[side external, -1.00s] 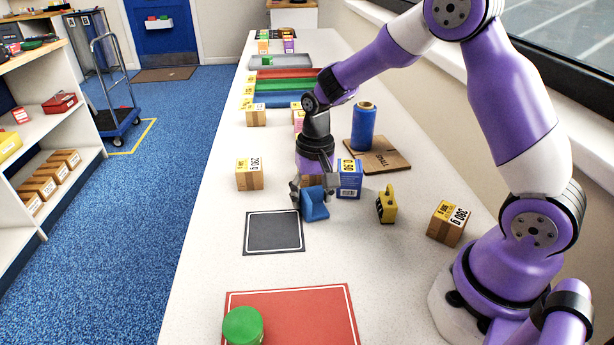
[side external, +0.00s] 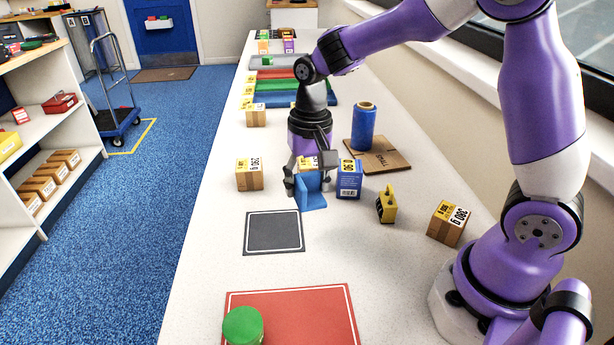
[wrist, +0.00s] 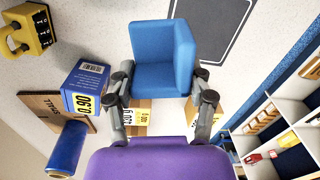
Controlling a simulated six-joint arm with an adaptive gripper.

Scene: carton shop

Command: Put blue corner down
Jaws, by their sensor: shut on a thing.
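The blue corner (side external: 312,191) is an angled blue piece between the fingers of my gripper (side external: 310,183). In the wrist view the blue corner (wrist: 160,62) sits at the fingertips of my gripper (wrist: 160,88), which is shut on it. In the side view it is behind the black square mat with a white outline (side external: 273,232). I cannot tell whether it touches the table. The mat (wrist: 208,30) also shows beyond the corner in the wrist view.
Cartons (side external: 249,174) and (side external: 447,223) stand apart. A red mat (side external: 300,315) carries a green cylinder (side external: 243,327). The table left of the red mat is clear.

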